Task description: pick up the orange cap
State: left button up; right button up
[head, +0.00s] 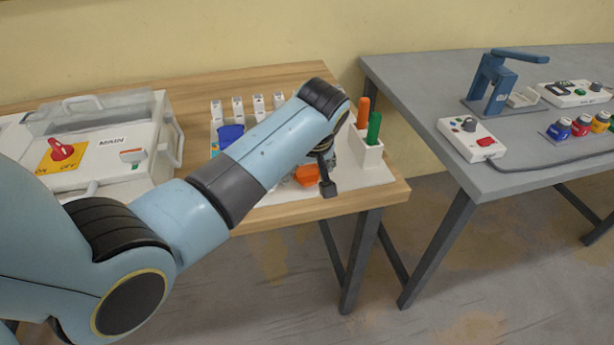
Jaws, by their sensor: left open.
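The orange cap (306,175) lies on the white board near the front right of the wooden table, partly hidden by my left arm. My left gripper (327,188) hangs from the end of my blue arm, right over and beside the cap. One dark finger shows at the cap's right side; the other is mostly hidden. The gripper is open, and I cannot tell whether a finger touches the cap. My right gripper is not in view.
A white holder (367,153) with an orange stick (363,111) and a green stick (374,128) stands close right of my gripper. A blue piece (230,135) and several white switches lie behind my arm. A MAIN box (112,142) stands left. A grey table (505,180) is at right.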

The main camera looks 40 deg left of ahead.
pick_arm(q)
jog(key=c, duration=1.1)
jog(key=shift+c, duration=0.3)
jog(key=shift+r, duration=0.15)
